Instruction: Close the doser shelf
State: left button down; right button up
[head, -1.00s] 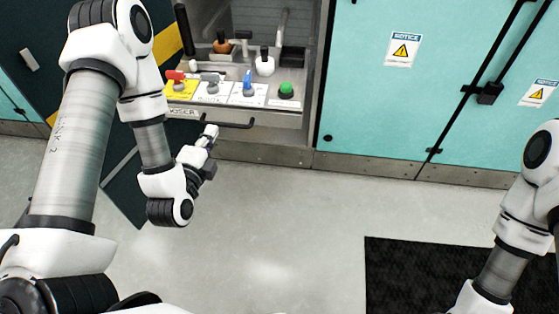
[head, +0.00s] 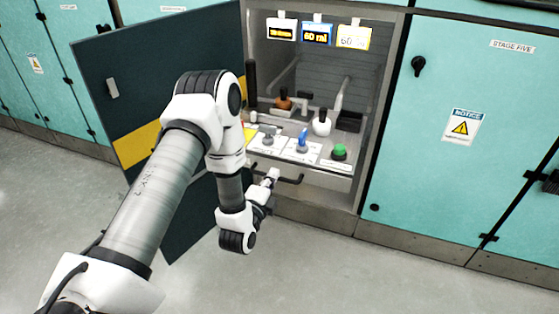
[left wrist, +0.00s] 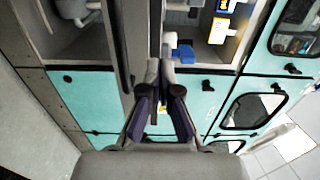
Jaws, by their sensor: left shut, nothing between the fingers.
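The doser shelf (head: 328,176) sticks out of the open cabinet in the head view. It carries labelled cards, a blue lever (head: 302,138) and a green button (head: 340,152). A dark bar handle (head: 292,181) is on its front. My left gripper (head: 272,175) is in front of the shelf by the left end of this handle; whether they touch is unclear. In the left wrist view, the left gripper (left wrist: 161,68) has its fingers together with nothing between them. My left arm hides the shelf's left part. My right gripper is out of view.
The dark cabinet door (head: 180,95) with a yellow stripe stands open on the left, partly behind my arm. Inside the cabinet are small displays (head: 317,33) and a white flask (head: 322,123). Closed teal doors (head: 450,80) stand to the right. The floor in front is clear.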

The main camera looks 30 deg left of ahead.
aim_at(283, 159)
pick_arm(q)
jog(key=x, duration=0.5)
jog(key=shift+w, duration=0.35)
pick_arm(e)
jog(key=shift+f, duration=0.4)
pick_arm(q)
jog(key=shift+w+a+b, duration=0.1)
jog(key=shift+b, duration=0.2)
